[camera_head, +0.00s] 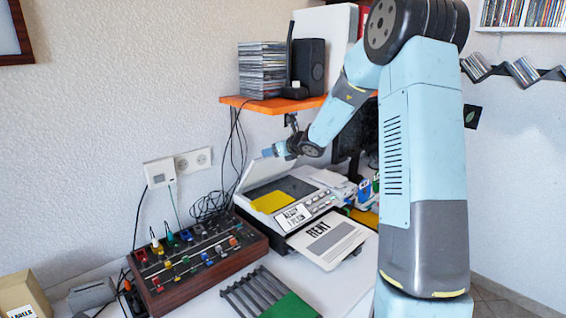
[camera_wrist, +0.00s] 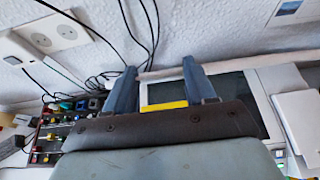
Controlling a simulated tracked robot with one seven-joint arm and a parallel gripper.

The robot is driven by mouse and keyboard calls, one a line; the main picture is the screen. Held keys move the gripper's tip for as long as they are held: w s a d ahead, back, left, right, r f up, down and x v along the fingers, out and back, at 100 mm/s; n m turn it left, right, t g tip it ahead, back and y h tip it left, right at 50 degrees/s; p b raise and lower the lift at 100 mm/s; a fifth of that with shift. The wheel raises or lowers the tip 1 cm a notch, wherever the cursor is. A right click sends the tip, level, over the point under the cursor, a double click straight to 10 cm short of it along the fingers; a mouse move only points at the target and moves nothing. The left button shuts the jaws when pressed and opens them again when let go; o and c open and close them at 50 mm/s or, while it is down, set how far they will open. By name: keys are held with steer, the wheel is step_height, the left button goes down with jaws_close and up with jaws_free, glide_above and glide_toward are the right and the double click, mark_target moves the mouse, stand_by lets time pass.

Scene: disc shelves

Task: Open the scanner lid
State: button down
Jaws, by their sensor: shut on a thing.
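The white scanner (camera_head: 318,202) stands on the desk with its dark glass showing and a yellow sheet (camera_head: 270,202) lying on it. Its lid (camera_head: 248,172) is raised and tilted up along the left side, seen nearly edge-on. My gripper (camera_head: 268,153) is at the upper edge of the lid, shut on it. In the wrist view, the fingers of my gripper (camera_wrist: 160,80) stand apart with part of the scanner (camera_wrist: 262,98) showing beyond them. The grip itself is partly hidden there by my gripper's own body.
A mixer with coloured knobs (camera_head: 195,258) stands left of the scanner, with loose cables (camera_head: 210,205) behind. A printed page (camera_head: 332,242) lies in front. An orange shelf (camera_head: 275,104) holding discs (camera_head: 262,70) and a speaker (camera_head: 308,63) hangs above my gripper.

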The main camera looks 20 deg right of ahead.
steer(key=c, duration=1.9)
jaws_free()
steer(key=shift+w+a+r, duration=0.2)
steer(key=shift+w+r, duration=0.4)
steer(key=shift+w, duration=0.2)
jaws_close()
steer(key=o, duration=1.3)
jaws_free()
steer(key=shift+f, duration=0.1)
steer(key=shift+c, duration=0.2)
steer(key=shift+o, duration=1.4)
steer(key=shift+a, duration=0.15)
steer(key=shift+s, duration=0.1)
steer(key=shift+s+d, duration=0.15)
steer(key=shift+d, duration=0.1)
steer(key=s+d, duration=0.6)
steer(key=s, duration=0.5)
steer(key=shift+r, duration=0.2)
